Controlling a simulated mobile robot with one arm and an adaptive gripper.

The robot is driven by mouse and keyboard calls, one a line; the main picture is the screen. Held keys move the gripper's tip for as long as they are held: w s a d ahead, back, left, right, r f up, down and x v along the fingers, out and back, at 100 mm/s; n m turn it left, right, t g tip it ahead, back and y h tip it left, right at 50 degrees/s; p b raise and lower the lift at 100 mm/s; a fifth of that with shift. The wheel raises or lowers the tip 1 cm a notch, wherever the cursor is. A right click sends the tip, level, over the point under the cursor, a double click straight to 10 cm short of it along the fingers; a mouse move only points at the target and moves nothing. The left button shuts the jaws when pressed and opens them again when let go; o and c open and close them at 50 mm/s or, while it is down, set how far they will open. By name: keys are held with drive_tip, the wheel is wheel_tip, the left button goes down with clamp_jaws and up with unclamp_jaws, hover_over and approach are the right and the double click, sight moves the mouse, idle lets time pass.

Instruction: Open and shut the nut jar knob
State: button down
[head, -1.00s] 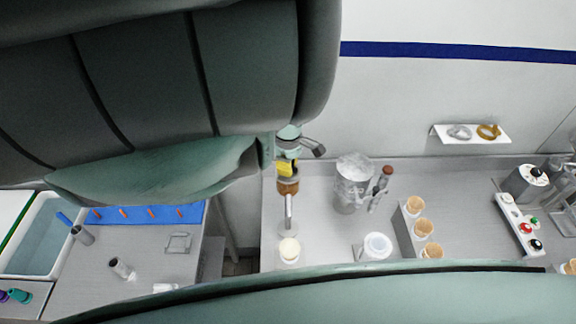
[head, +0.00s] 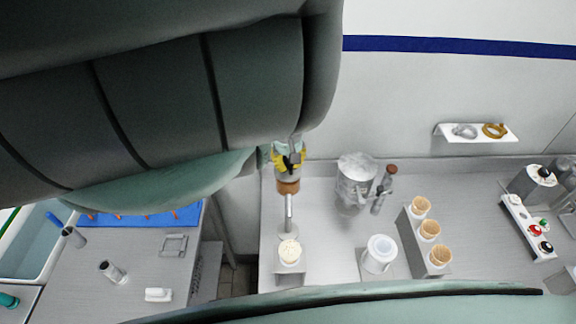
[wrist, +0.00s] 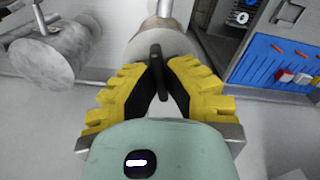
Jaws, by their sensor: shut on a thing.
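The nut jar (head: 288,186) stands at the left of the counter in the head view, a grey and brown cylinder directly below my gripper (head: 288,160). In the wrist view, its knob is a dark upright bar (wrist: 155,62) on a pale round face (wrist: 135,48). My gripper (wrist: 158,82) has yellow fingers with black pads, shut on this bar from both sides. The lower end of the bar is between the pads. A metal tube (head: 289,212) runs down from the jar toward a cup with a pale, lumpy top (head: 289,252). My arm hides much of the head view.
A clear pitcher (head: 354,185) and a brown-topped shaker (head: 388,178) stand to the right. Several cones (head: 429,230) fill a rack, with a white tub (head: 379,252) beside it. A button panel (head: 528,228) is far right. A metal cylinder (wrist: 48,62) is close left of my gripper.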

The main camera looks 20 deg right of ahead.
sight(287, 162)
drive_tip(key=shift+m, duration=0.8)
drive_tip(key=shift+b, duration=0.3)
drive_tip(key=c, duration=1.1)
unclamp_jaws()
drive_tip(key=shift+o, duration=0.2)
drive_tip(key=shift+r, duration=0.1)
wheel_tip(287, 162, up, 6)
drive_tip(key=shift+w, duration=0.1)
drive_tip(key=shift+r, duration=0.65)
